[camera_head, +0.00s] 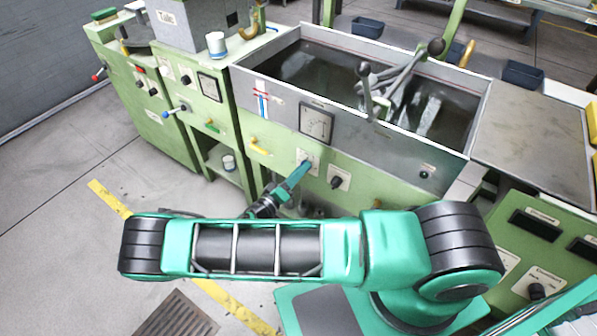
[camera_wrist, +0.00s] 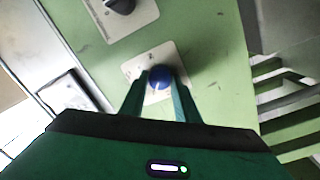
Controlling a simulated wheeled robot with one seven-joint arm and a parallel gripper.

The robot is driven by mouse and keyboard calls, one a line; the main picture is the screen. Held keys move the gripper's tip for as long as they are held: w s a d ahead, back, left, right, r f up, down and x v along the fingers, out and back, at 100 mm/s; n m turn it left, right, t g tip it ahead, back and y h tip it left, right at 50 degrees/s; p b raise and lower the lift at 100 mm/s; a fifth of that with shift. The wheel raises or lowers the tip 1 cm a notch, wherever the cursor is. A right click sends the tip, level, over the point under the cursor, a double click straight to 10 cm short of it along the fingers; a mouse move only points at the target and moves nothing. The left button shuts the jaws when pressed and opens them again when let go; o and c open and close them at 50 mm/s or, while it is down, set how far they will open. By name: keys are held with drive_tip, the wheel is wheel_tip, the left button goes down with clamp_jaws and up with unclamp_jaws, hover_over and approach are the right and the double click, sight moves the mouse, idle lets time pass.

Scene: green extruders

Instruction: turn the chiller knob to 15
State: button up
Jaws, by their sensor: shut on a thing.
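The chiller knob looks to be the round blue knob (camera_wrist: 160,78) on a pale dial plate (camera_wrist: 136,68) in the wrist view. My gripper (camera_wrist: 161,84) has one finger on each side of this knob and is shut on it. In the head view my gripper (camera_head: 302,170) reaches the green front panel of the tank, at a white plate (camera_head: 308,155) below the gauge. The fingers cover the knob there. A small pale mark shows on the knob, but the dial numbers are too small to read.
A dark knob (camera_head: 336,182) on its own plate sits just right of my gripper, also seen in the wrist view (camera_wrist: 120,5). A gauge (camera_head: 316,122) is above. A yellow handle (camera_head: 260,148) juts out to the left. The open tank (camera_head: 395,135) has levers above it.

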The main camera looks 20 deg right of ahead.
drive_tip(key=shift+w+a, duration=0.15)
drive_tip(key=shift+a, duration=0.05)
drive_tip(key=o, duration=1)
drive_tip(key=shift+f, duration=0.1)
drive_tip(key=shift+o, duration=0.2)
drive_tip(key=shift+d, duration=0.1)
drive_tip(key=v, duration=1.1)
drive_tip(key=shift+f, duration=0.1)
